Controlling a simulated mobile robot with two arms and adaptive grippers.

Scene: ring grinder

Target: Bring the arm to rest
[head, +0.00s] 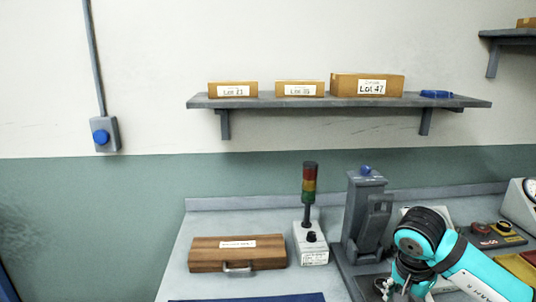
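My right arm (470,265), turquoise with black joints, comes in from the right over the workbench. Its gripper (390,289) points down at the bottom edge, just right of the grey grinder stand (366,205). The fingers are small and partly cut off, so I cannot tell whether they are open or shut, or whether they hold anything. My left arm and gripper are not in view.
A blue mat (250,298) lies in front. A shelf (290,102) above holds labelled boxes.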

